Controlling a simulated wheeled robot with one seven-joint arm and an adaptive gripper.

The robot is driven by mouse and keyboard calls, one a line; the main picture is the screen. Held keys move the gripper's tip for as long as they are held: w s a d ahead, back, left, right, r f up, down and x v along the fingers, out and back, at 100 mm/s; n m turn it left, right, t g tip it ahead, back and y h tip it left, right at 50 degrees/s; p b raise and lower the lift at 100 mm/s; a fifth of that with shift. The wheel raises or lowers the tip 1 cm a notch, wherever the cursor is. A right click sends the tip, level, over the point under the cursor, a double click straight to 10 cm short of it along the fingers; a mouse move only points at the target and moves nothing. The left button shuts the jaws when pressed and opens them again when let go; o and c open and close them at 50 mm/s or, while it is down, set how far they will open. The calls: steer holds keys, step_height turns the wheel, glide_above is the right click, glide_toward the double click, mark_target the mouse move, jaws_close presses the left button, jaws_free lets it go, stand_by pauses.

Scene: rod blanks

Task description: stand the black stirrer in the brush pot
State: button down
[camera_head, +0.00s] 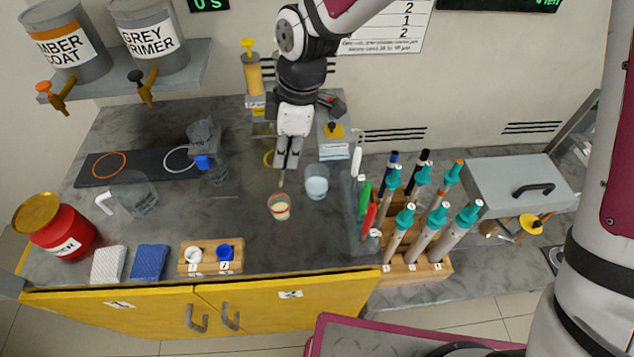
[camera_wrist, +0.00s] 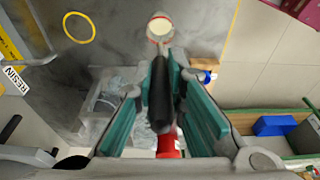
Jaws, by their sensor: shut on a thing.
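My gripper (camera_head: 288,160) points down over the bench. In the wrist view its teal-lined fingers (camera_wrist: 168,105) are shut on the black stirrer (camera_wrist: 158,92). In the head view a thin tan end shows below the fingers, by the rim of a small cup of cream-coloured liquid (camera_head: 279,207). I cannot tell whether this end is inside the cup or just behind it. The cup also shows in the wrist view (camera_wrist: 160,27), beyond the stirrer. A clear cup with pale liquid (camera_head: 317,183) stands right of the gripper. I cannot tell which vessel is the brush pot.
White, green and red sticks (camera_head: 366,205) stand at the bench's right side, beside a wooden rack of teal-topped tools (camera_head: 436,270). A clear jar (camera_head: 135,195), a red jar (camera_head: 70,240) and a small wooden block (camera_head: 205,268) stand left. Bench between them is mostly clear.

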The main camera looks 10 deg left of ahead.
steer(key=w+d+f, duration=0.2)
steer(key=w+d, duration=0.4)
steer(key=w, duration=0.1)
step_height(320, 180, down, 6)
steer(key=b, duration=0.2)
steer(key=shift+d+f, duration=0.15)
steer(key=shift+d, duration=0.15)
steer(key=c, duration=1.6)
jaws_free()
steer(key=shift+o, duration=0.2)
step_height(320, 180, up, 12)
steer(key=d, duration=0.2)
steer(key=shift+w+d, duration=0.15)
steer(key=shift+w, duration=0.2)
